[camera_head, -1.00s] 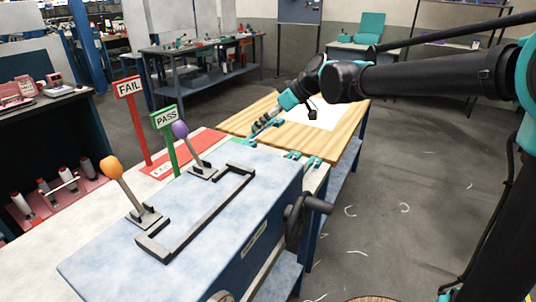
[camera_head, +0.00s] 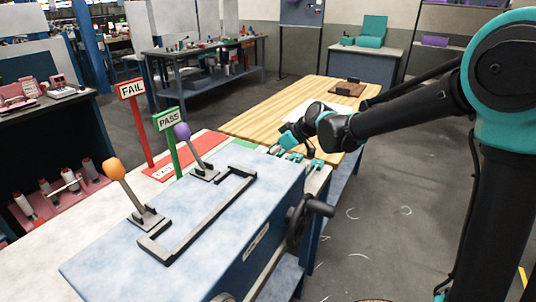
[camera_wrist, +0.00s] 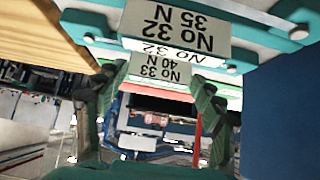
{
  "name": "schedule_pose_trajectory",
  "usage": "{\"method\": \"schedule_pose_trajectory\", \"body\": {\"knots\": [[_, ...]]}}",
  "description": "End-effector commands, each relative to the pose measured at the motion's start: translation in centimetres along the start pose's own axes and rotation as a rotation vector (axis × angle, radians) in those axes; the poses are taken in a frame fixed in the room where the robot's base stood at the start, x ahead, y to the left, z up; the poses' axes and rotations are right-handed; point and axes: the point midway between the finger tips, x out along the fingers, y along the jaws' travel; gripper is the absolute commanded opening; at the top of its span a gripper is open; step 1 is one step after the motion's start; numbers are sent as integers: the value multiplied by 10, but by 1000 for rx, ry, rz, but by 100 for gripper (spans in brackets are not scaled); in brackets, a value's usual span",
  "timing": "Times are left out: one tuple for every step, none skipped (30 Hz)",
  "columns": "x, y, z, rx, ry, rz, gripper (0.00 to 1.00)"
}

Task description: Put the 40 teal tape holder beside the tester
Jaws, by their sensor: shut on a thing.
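In the wrist view, a grey label reading No 33, 40 N marks the 40 holder (camera_wrist: 160,69), upside down between the two green fingers of my gripper (camera_wrist: 154,88). My gripper is shut on it. A second holder, labelled No 32, 35 N (camera_wrist: 178,22), is close by at the top of that view. In the head view my gripper (camera_head: 284,147) is low at the far end of the tester, by small teal holders (camera_head: 314,164); its grasp is too small to make out there. The tester (camera_head: 225,225) is a blue box with two levers and a side crank.
FAIL (camera_head: 131,88) and PASS (camera_head: 167,120) signs stand left of the tester. A wooden table (camera_head: 262,118) lies beyond, with a brown block (camera_head: 347,88) at its back. The crank (camera_head: 310,210) sticks out to the right over open floor.

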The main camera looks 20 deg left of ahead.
Motion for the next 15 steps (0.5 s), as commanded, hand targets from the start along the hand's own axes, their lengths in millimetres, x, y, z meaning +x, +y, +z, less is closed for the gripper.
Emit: {"method": "schedule_pose_trajectory", "body": {"knots": [[0,-1,1,-1,-3,-1,34],[0,-1,1,-2,-3,-1,72],[0,-1,1,-2,-3,-1,77],[0,-1,1,-2,-3,-1,81],[0,-1,1,-1,-2,-1,84],[0,-1,1,-1,-2,-1,89],[0,-1,1,-1,-2,-1,89],[0,-1,1,-1,-2,-1,89],[0,-1,1,-1,-2,-1,89],[0,-1,1,-1,-2,-1,89],[0,-1,1,-1,-2,-1,89],[0,0,1,-1,-2,-1,89],[0,0,1,-1,-2,-1,89],[0,0,1,-1,-2,-1,89],[0,0,1,-1,-2,-1,89]]}}
